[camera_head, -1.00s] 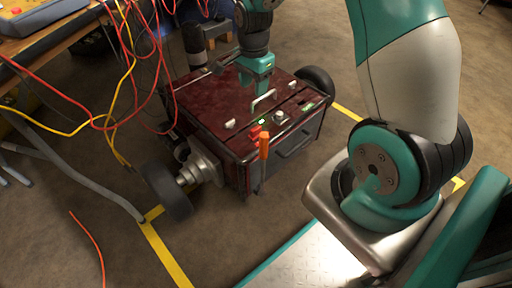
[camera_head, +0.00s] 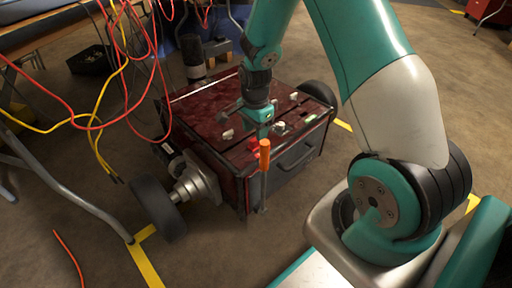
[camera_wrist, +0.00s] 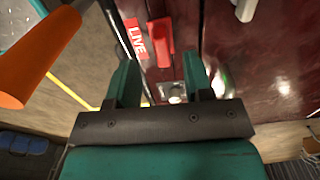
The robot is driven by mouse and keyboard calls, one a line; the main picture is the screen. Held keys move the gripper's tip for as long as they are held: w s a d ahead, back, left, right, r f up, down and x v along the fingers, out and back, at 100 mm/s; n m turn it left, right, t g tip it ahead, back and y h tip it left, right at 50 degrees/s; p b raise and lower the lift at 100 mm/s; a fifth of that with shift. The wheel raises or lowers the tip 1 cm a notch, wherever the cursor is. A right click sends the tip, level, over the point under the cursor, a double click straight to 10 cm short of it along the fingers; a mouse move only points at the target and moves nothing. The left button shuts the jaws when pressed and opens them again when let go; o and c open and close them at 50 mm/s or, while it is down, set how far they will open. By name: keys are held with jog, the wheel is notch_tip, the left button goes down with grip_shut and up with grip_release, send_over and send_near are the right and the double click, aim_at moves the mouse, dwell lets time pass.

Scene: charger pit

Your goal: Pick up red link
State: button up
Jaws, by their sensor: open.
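The red link (camera_wrist: 161,35) is a small bright red piece on the dark red box, beside a red label reading LIVE, in the wrist view. In the head view the red link (camera_head: 254,144) is near the box's front edge, just below my gripper (camera_head: 257,131). My gripper (camera_wrist: 161,64) is open in the wrist view, with its two teal fingers apart. The link lies ahead of the gap between them. Nothing is held. I cannot tell the exact height of the fingertips above the link.
An orange handle (camera_head: 265,154) stands upright at the box's front edge, close to the link; it looms at the left of the wrist view (camera_wrist: 35,58). The wheeled dark red box (camera_head: 205,104) has several pale fittings on top. Red and yellow cables (camera_head: 105,100) hang at left.

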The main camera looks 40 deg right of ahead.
aim_at(254, 144)
notch_tip(254, 144, down, 5)
jog(key=b, duration=0.2)
jog(key=shift+w+d+r+b, duration=0.1)
jog(key=shift+d+r+b, duration=0.1)
jog(key=shift+b, duration=0.2)
jog(key=shift+r, duration=0.1)
grip_shut()
